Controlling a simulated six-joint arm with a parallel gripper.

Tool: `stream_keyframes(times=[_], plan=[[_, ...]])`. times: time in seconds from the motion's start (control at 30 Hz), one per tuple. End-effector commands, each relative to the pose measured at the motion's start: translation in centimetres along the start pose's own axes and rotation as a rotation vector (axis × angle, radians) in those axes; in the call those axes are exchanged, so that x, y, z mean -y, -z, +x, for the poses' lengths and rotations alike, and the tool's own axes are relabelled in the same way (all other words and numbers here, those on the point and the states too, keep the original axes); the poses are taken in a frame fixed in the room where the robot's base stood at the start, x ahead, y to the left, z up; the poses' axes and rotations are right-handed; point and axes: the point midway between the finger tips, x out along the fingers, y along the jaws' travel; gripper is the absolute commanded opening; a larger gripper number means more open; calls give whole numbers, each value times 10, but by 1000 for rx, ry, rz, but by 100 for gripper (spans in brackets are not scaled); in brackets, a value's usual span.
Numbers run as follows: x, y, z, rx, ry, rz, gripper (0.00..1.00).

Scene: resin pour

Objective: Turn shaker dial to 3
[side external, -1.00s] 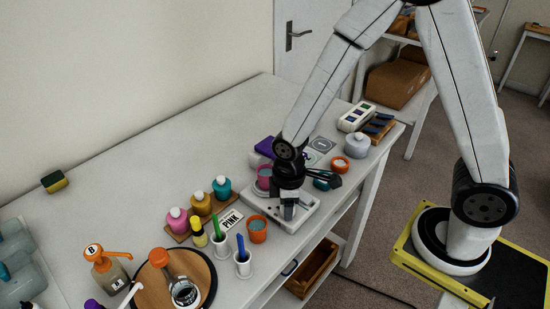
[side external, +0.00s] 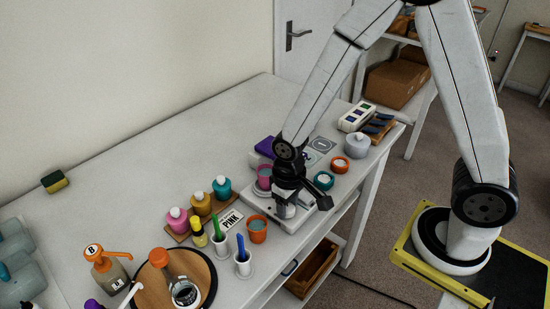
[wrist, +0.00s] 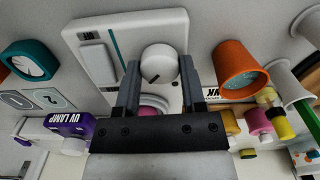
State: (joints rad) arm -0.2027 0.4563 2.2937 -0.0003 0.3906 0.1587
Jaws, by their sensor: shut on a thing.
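The shaker (side external: 258,217) is a flat white box near the front edge of the bench; the wrist view also shows its casing (wrist: 113,70). Its round white dial (wrist: 160,60) carries a short dark pointer line slanting toward the lower left in the wrist view. I cannot read any dial numbers. My gripper (wrist: 160,66) is shut on the dial, one finger on each side; in the side view it comes down over the shaker (side external: 287,208) and largely hides the dial. A pink cup (side external: 264,172) stands at the shaker's back; part of it shows between my fingers (wrist: 152,106).
An orange cup (side external: 257,232) and a PINK card (side external: 231,220) stand close to the shaker's left. A teal cup (side external: 324,181), an orange-rimmed cup (side external: 340,165) and the purple UV lamp (wrist: 70,128) are also near. The bench's back middle is clear.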

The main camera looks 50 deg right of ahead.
Motion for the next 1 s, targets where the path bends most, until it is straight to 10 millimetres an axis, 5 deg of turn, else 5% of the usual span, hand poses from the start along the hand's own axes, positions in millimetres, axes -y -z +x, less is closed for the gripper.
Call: stream_keyframes(times=[0.77,0.8,0.9,1.0], plan=[[0,-2,0,5,-1,149,0],[0,-2,0,5,-1,149,61],[0,-1,0,4,-1,148,87],[0,-1,0,3,0,148,87]])
